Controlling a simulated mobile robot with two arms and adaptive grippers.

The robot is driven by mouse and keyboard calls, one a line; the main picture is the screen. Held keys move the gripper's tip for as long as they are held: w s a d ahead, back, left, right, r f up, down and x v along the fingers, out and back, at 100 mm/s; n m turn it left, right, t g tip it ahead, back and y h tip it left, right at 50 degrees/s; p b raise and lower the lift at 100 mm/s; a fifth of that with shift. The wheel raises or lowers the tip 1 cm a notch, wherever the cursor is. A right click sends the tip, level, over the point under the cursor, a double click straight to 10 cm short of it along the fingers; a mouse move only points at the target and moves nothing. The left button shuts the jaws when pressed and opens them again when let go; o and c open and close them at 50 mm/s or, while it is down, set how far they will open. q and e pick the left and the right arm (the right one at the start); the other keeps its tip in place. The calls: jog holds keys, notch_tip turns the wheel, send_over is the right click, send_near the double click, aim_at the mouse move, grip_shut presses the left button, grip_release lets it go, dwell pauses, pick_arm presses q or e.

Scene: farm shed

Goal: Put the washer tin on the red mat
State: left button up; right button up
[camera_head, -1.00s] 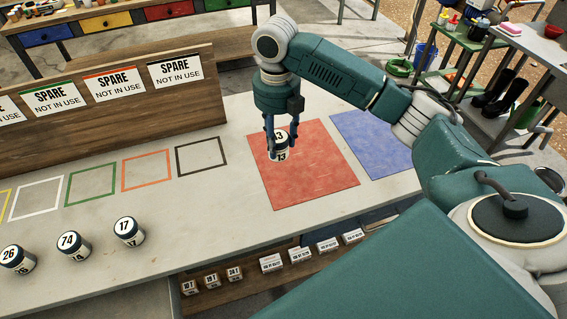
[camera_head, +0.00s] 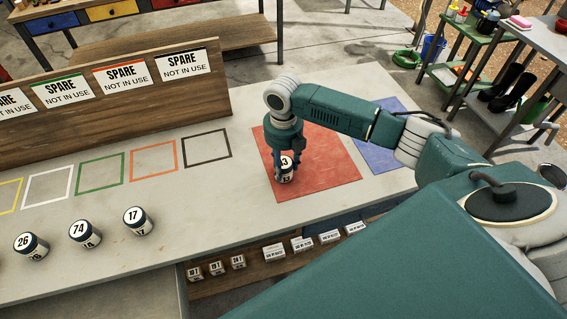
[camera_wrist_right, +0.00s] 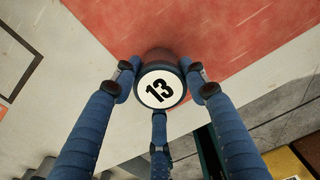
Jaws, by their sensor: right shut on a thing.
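The red mat (camera_head: 325,165) lies flat on the pale bench. In the head view the tin is upright over the mat's left part. In the wrist view the mat's edge passes behind the tin. I cannot tell whether the tin's base touches. No word "washer" is legible. My left gripper is out of view.
Tins 26 (camera_head: 31,247), 74 (camera_head: 85,234) and 17 (camera_head: 138,221) stand at the bench's left front. A blue mat (camera_head: 390,158) lies right of the red one, partly behind my arm. Several coloured outlines and a wooden board (camera_head: 140,105) with SPARE signs are left.

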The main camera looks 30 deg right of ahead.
aim_at(284, 162)
jog(key=shift+f, duration=0.1)
jog(key=o, duration=1.2)
jog(key=shift+r, duration=0.2)
notch_tip(284, 162, up, 10)
jog(key=shift+r+b, duration=0.25)
jog(key=shift+b, duration=0.85)
jog(key=shift+r, duration=0.7)
